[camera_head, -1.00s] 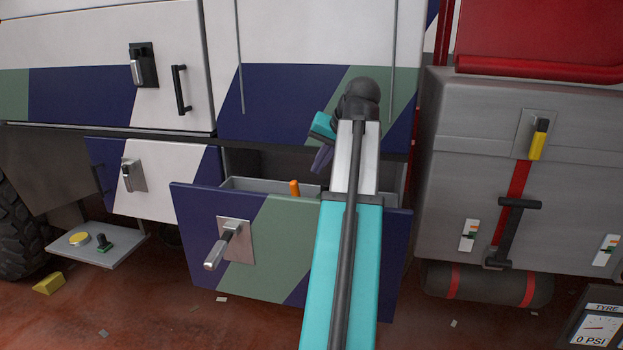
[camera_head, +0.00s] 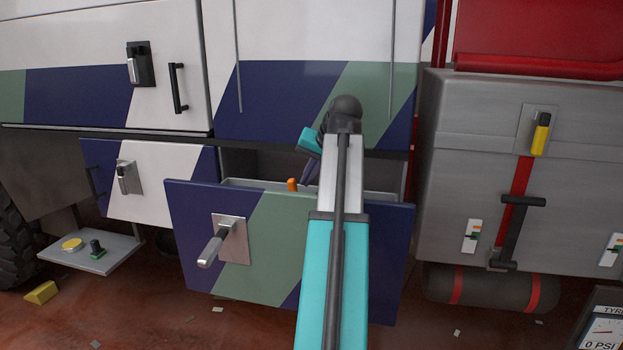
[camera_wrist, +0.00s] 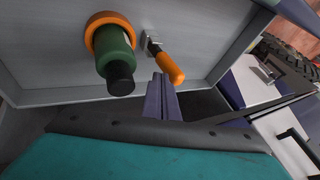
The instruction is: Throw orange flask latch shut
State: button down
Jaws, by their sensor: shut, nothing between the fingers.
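The orange latch lever (camera_wrist: 168,67) shows in the wrist view, on a metal bracket inside a grey drawer, slanting down to the right. Its orange tip (camera_head: 292,185) shows above the open drawer's front in the head view. A green flask (camera_wrist: 115,55) with an orange collar and black end is left of the lever. My gripper (camera_wrist: 162,80) has its purple fingers shut and empty, just below and left of the lever's tip. I cannot tell whether they touch it. In the head view my gripper (camera_head: 308,168) is over the drawer, partly hidden by my arm.
The drawer front (camera_head: 270,240) stands out from the truck, with a grey handle (camera_head: 215,245) jutting forward. A low shelf (camera_head: 95,250) is at left, and a grey box (camera_head: 480,180) with a yellow-handled latch (camera_head: 541,133) at right. The floor in front has small scraps.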

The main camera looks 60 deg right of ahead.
jog(key=shift+b+x, duration=0.6)
jog(key=shift+x, duration=0.55)
jog(key=shift+r, duration=0.1)
